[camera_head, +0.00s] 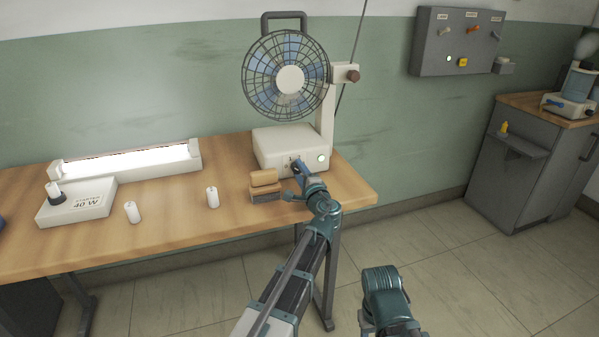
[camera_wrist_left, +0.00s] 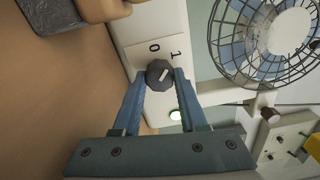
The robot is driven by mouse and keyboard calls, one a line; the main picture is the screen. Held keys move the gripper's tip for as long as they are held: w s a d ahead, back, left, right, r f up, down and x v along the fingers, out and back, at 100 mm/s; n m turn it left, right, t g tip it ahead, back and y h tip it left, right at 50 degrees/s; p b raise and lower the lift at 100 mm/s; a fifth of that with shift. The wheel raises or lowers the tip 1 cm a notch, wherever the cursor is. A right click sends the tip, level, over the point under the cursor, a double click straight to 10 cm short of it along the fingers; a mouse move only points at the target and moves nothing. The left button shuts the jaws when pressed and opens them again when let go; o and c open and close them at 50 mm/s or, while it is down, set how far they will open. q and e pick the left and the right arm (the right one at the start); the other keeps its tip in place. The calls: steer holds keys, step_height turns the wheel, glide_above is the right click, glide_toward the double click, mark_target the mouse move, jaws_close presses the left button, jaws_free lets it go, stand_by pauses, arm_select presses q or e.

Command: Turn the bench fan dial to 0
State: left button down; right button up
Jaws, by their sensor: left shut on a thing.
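The bench fan (camera_head: 286,79) stands at the back of the workbench on a cream base (camera_head: 276,142) with a lit pale-green lamp. Its dark faceted dial (camera_wrist_left: 159,73) is on the front of the base. In the left wrist view a plate (camera_wrist_left: 143,52) beside the dial reads 0 and 1. The dial's white mark slants to the upper right, more to the side of the 1 than of the 0. My left gripper (camera_head: 297,165) is at the dial, its blue fingers (camera_wrist_left: 160,84) shut on the dial's two sides. In the head view the gripper hides the dial. My right gripper is not in view.
A lit tube fixture (camera_head: 125,165), a starter box (camera_head: 77,202) and small white cylinders (camera_head: 212,197) are farther left on the workbench (camera_head: 170,222). A grey wall panel (camera_head: 455,42) and cabinet (camera_head: 520,165) are right.

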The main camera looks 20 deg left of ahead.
arm_select(q)
steer(key=n, duration=0.6)
steer(key=shift+n, duration=0.4)
steer(key=shift+s, duration=0.1)
stand_by(0.3)
steer(key=shift+c, duration=2.2)
jaws_free()
steer(key=v, duration=1.3)
steer(key=shift+s+d, duration=0.25)
